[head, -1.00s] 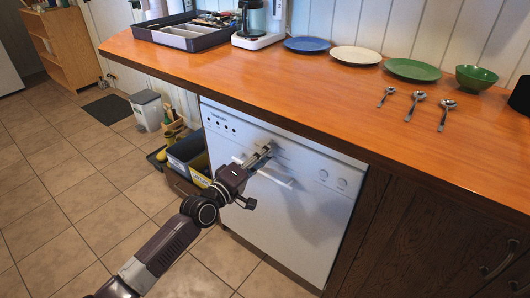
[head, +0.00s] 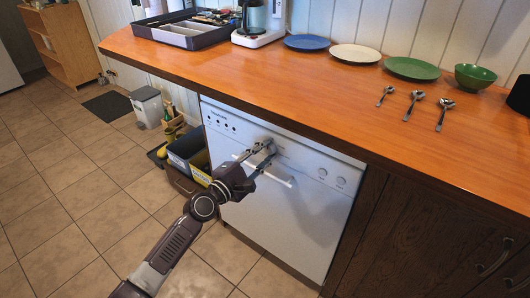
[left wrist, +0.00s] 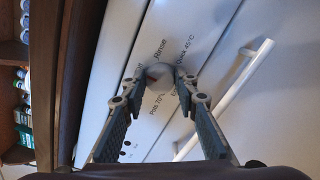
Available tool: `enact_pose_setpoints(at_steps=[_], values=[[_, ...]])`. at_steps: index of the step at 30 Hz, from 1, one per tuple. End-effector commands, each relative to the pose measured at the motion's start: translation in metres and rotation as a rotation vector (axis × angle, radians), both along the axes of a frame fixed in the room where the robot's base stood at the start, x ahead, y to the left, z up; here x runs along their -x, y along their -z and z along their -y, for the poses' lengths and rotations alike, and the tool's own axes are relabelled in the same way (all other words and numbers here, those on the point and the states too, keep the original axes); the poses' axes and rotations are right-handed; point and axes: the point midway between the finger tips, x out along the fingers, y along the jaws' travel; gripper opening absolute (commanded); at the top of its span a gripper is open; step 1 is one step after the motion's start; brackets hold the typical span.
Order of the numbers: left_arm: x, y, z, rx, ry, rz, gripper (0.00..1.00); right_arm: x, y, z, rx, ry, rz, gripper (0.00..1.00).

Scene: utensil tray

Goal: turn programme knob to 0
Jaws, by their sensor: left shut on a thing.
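The white dishwasher (head: 290,215) stands under the counter, its door closed. The round programme knob (left wrist: 158,72) sits on its front panel, with printed labels around it, among them Rinse, Quick 45°C and Pots 70°C. A small reddish mark shows on the knob's left side; I cannot tell exactly which label it points to. My left gripper (head: 266,153) reaches the panel above the door handle. In the left wrist view its two fingertips (left wrist: 162,77) are shut on the knob from both sides. In the head view the fingers partly hide the knob. My right gripper is not in view.
The white bar handle (left wrist: 232,98) runs close beside the fingers. Two more round knobs (head: 332,178) sit at the panel's right. The orange countertop (head: 330,110) overhangs above. Bins (head: 187,152) stand left of the dishwasher. The floor in front is clear.

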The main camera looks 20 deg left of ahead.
Motion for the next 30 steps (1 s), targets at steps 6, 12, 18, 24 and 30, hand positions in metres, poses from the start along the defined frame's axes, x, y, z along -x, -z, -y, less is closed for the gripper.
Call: enact_pose_setpoints(at_steps=[6,12,18,24,30], values=[[-0.0001,0.0004,-0.0009,0.048,-0.002,-0.018,0.03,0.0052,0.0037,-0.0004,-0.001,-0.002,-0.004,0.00],[-0.0001,0.0007,-0.0009,0.058,-0.002,-0.022,0.03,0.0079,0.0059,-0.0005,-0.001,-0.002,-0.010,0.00],[-0.0001,0.0008,-0.0009,0.058,-0.002,-0.022,0.03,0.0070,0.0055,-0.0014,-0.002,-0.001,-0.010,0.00],[-0.0001,0.0007,-0.0008,0.057,-0.001,-0.023,0.42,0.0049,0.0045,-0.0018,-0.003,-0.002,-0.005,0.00],[-0.0001,0.0004,-0.0005,0.056,-0.001,-0.021,0.45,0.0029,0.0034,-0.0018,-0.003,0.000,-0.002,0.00]])
